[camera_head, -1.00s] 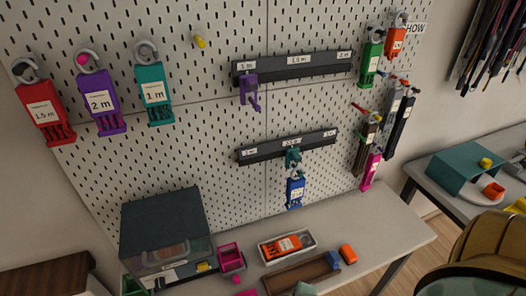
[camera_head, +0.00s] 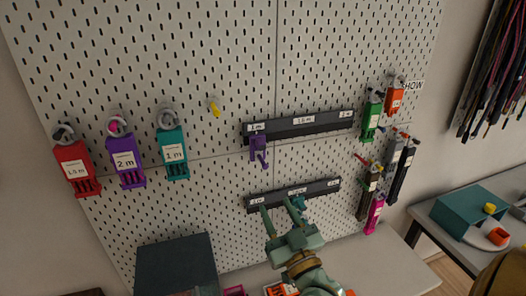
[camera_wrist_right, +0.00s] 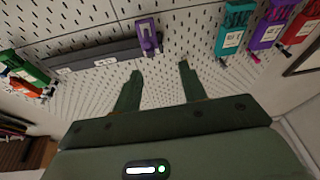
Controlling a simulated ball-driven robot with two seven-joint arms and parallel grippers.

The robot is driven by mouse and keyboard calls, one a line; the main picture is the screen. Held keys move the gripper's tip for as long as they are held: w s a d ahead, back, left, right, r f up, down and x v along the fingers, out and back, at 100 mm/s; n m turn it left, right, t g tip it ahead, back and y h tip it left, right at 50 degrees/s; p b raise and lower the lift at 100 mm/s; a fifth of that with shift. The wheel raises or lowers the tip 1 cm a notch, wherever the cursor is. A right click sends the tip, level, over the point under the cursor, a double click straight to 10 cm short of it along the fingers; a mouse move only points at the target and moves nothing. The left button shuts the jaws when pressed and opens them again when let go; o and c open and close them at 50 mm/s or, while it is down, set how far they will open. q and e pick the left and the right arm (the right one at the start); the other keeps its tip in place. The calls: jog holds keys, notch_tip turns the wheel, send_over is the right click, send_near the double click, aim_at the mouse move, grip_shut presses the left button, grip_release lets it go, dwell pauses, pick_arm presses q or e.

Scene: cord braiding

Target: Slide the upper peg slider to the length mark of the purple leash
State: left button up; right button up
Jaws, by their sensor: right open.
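The upper rail (camera_head: 325,124) is a dark bar on the pegboard, with labels 1 m, 1.5 m and 2 m from left to right. The purple upper slider (camera_head: 258,149) sits at its left end, under the 1 m label. The purple leash (camera_head: 125,163) hangs at the left with a 2 m tag. My right gripper (camera_head: 281,211) is open and empty, below the upper rail and in front of the lower one. In the right wrist view, the purple slider (camera_wrist_right: 148,38) lies beyond the open fingertips (camera_wrist_right: 160,72), apart from them. My left gripper is not in view.
The lower rail (camera_head: 326,190) is partly hidden by my right gripper. A red leash (camera_head: 76,167) and a teal leash (camera_head: 173,155) flank the purple one. A yellow peg (camera_head: 214,109) sticks out above. Green (camera_head: 372,120) and other leashes hang right of the rails.

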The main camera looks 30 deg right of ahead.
aim_at(263, 149)
jog(key=w+d+r, duration=0.1)
jog(key=w+r, duration=0.1)
jog(key=w, duration=0.2)
jog(key=w+d+r+m+h, duration=0.1)
jog(key=w+d+r, duration=0.1)
jog(key=w, duration=0.3)
jog(key=w+d+r+m+h, duration=0.1)
jog(key=w+d+r, duration=0.1)
jog(key=w, duration=0.3)
jog(key=shift+w+r+t+b, duration=0.15)
jog(key=shift+r+t+b, duration=0.15)
jog(key=shift+r, duration=0.4)
grip_shut()
